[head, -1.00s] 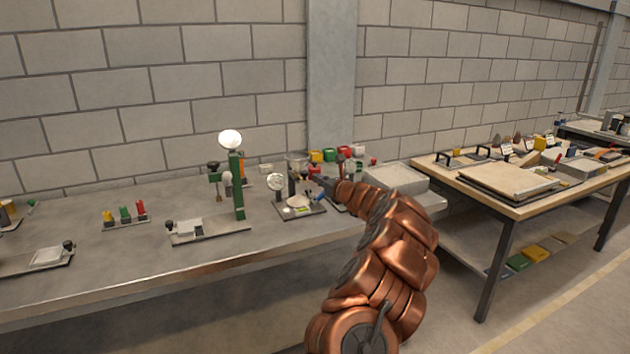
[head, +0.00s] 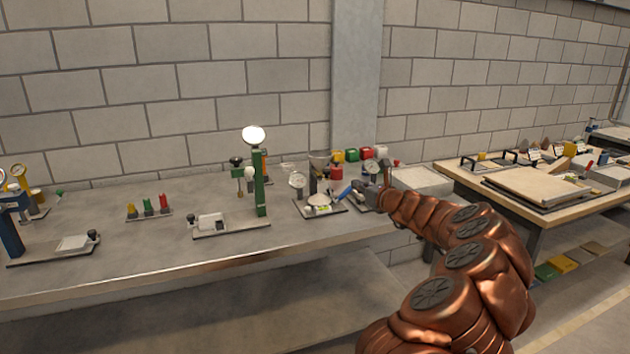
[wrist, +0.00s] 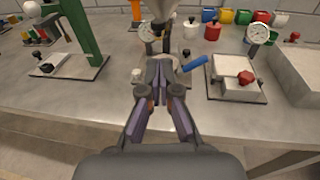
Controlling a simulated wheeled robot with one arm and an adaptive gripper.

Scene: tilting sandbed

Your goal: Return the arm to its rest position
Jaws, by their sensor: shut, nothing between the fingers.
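My gripper (wrist: 160,92) is in the middle of the wrist view, its two fingers together with nothing between them. It is above the front part of the grey bench (head: 150,255), in front of a small stand with a round dial gauge (wrist: 147,30). In the head view my gripper (head: 368,190) is small, at the far end of my copper-coloured arm, and partly lost among the devices behind it. A blue-handled item (wrist: 194,64) shows just right of the fingers; I cannot tell whether they touch.
A green stand (head: 260,185) with a round white top is left of my arm. A plate device with a red knob (wrist: 238,82) and a grey tray (wrist: 292,72) are to the right. A wooden table (head: 497,205) stands farther right. The bench front is clear.

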